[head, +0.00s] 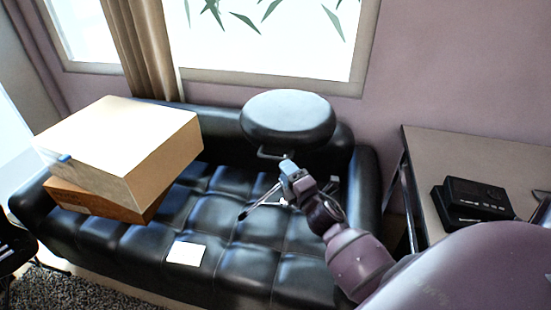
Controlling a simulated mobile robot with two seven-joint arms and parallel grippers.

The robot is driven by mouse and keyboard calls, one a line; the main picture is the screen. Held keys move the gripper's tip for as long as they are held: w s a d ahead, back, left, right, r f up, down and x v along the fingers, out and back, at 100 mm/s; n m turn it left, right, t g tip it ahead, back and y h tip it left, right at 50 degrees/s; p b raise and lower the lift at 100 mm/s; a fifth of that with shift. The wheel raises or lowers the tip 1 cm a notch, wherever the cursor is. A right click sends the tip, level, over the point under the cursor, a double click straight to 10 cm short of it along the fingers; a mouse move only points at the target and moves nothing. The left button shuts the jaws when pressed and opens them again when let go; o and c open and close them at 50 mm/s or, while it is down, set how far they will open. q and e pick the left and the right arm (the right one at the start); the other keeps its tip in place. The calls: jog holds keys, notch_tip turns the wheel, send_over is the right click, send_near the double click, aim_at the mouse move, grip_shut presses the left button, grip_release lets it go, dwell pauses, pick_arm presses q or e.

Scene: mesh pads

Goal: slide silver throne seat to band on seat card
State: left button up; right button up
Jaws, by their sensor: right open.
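The throne seat (288,118) is a round, dark padded stool top with silvery legs splayed below it. It stands on the black sofa, right of its middle. A small pale card (186,253) lies flat on the sofa cushion toward the front, left of the throne. No band can be made out on it. My right gripper (290,172) is open, just below the front of the seat and in front of its stem. I cannot tell whether it touches the throne. It hides part of the stem and legs. My left gripper is not in view.
Two stacked cardboard boxes (150,140) fill the sofa's left end. The tufted black sofa (225,205) is bare between boxes and throne. A table (440,150) with black devices (474,200) stands at right. A wall and window are behind.

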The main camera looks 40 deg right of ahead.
aim_at(275, 159)
jog(key=shift+w+d+r, duration=0.1)
jog(key=shift+w+r, duration=0.05)
jog(key=shift+w, duration=0.9)
jog(key=shift+w+d+r, duration=0.1)
jog(key=shift+w, duration=0.9)
jog(key=shift+w+d+r, duration=0.1)
jog(key=shift+w+r, duration=0.05)
jog(key=shift+w, duration=0.9)
grip_shut()
jog(key=shift+a, duration=0.1)
